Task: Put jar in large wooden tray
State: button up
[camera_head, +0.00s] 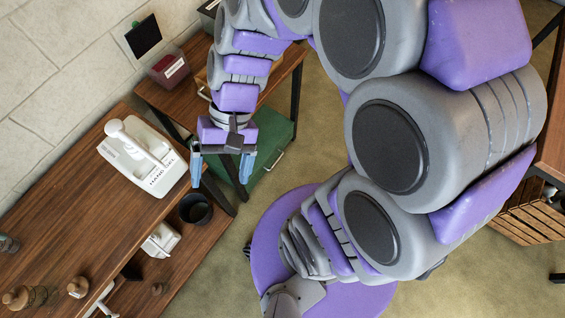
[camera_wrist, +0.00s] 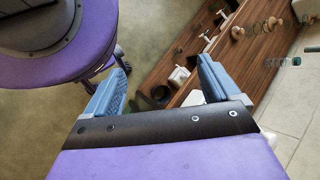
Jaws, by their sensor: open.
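My gripper (camera_head: 221,165) is open and empty, with its blue fingers pointing down beside the right end of the wooden bench. The open fingers also show in the wrist view (camera_wrist: 162,64). Small jar-like items with wooden tops (camera_head: 20,297) stand at the bench's near left in the head view, well away from my gripper. A dark greenish jar-like item (camera_head: 8,243) is cut off by the left edge. I cannot tell which one is the jar. A slatted wooden crate or tray (camera_head: 528,216) sits low at the right, partly hidden by my arm.
A white hand gel pump bottle (camera_head: 143,155) lies on the wooden bench (camera_head: 75,215). A dark bucket (camera_head: 196,209) and a white container (camera_head: 161,240) sit on the lower shelf. A green cabinet (camera_head: 268,150) stands behind my gripper. Open floor (camera_head: 215,275) lies right of the bench.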

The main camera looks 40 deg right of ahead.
jog(key=s+d+r+n+t+h, duration=0.1)
jog(key=s+d+n+t+h, duration=0.1)
jog(key=s+d+h, duration=0.4)
jog(key=d+n, duration=0.1)
jog(key=d, duration=0.2)
jog(key=shift+s+d, duration=0.3)
jog(key=shift+s, duration=0.1)
